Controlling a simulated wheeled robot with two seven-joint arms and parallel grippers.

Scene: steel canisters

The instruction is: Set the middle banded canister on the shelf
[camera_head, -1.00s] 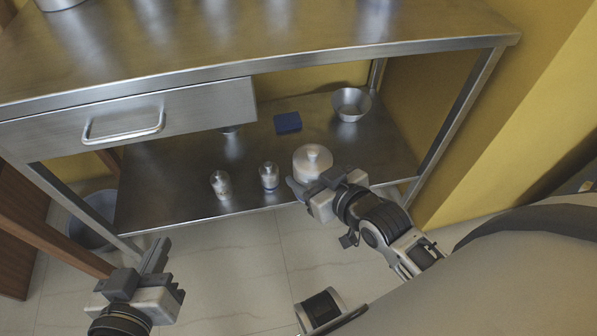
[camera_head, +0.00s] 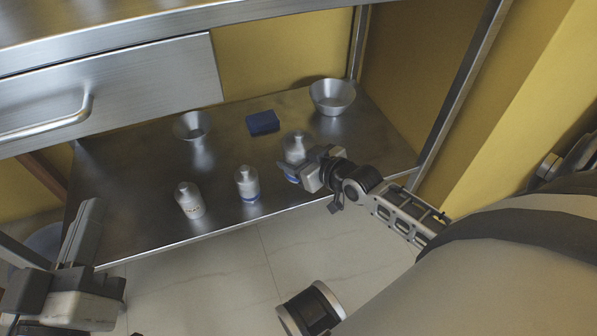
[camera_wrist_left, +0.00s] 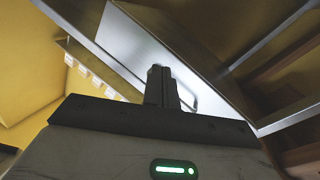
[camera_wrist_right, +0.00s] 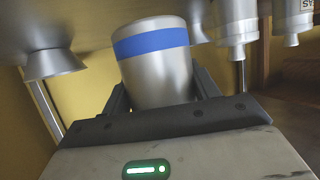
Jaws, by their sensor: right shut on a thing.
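A steel canister with a blue band (camera_head: 297,145) is at the right of the lower shelf (camera_head: 130,165). My right gripper (camera_head: 291,170) is shut around it. In the right wrist view the held canister (camera_wrist_right: 157,65) fills the space between the fingers, its blue band clear; whether its base touches the shelf I cannot tell. A second blue-banded canister (camera_head: 247,184) stands left of it near the front edge. Further left stands a canister with a small printed label (camera_head: 189,200). My left gripper (camera_head: 90,215) is shut and empty, left of the shelf's front edge.
A blue block (camera_head: 263,123) lies behind the canisters. Steel bowls stand at the back right (camera_head: 332,96) and back left (camera_head: 192,126). A drawer (camera_head: 120,85) hangs above the left part. A shelf leg (camera_head: 455,90) rises at the right.

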